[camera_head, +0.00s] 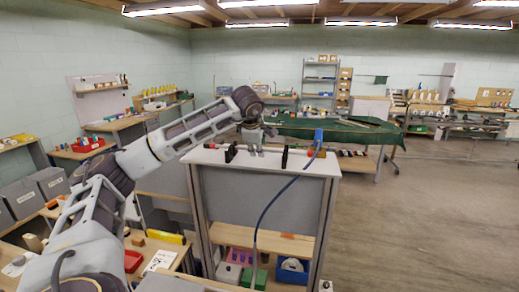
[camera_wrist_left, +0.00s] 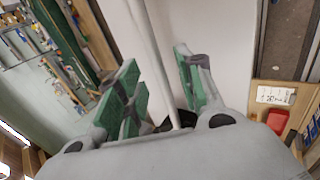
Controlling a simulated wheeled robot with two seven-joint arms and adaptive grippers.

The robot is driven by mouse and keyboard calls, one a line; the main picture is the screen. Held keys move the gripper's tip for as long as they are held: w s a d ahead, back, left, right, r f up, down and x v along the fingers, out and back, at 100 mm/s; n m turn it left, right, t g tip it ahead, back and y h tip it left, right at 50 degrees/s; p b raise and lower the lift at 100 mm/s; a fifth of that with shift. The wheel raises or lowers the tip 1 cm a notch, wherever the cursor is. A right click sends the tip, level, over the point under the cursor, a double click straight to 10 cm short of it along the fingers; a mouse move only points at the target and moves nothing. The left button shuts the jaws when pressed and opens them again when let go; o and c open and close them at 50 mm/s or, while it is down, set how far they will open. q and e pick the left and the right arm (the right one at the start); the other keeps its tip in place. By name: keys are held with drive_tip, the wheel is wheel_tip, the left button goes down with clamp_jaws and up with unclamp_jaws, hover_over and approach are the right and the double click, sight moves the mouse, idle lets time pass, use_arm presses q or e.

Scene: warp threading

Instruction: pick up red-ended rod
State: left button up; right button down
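A thin rod with a red end (camera_head: 210,146) lies along the white top of the cabinet in the head view. Black holders (camera_head: 231,154) (camera_head: 285,157) stand along it, and another red piece (camera_head: 313,146) shows at the right. My left gripper (camera_head: 252,148) points down at the cabinet top between the holders and hides the rod's middle. In the left wrist view my left gripper (camera_wrist_left: 160,88) is open, its green-padded fingers apart. A pale grey rod (camera_wrist_left: 155,60) passes between them; contact is not visible. No red end shows there. My right gripper is in neither view.
The white cabinet top (camera_head: 215,158) is narrow. A blue clamp-like piece (camera_head: 318,137) with a blue cable (camera_head: 270,205) hangs over its right front. Shelves below hold a blue bin (camera_head: 292,270). A green-covered table (camera_head: 340,132) stands behind; open floor (camera_head: 430,220) lies right.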

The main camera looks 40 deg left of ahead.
use_arm(q)
drive_tip(key=shift+w+a+f, duration=0.1)
drive_tip(key=shift+w+f, duration=0.05)
drive_tip(key=shift+f, duration=0.1)
idle(0.3)
clamp_jaws()
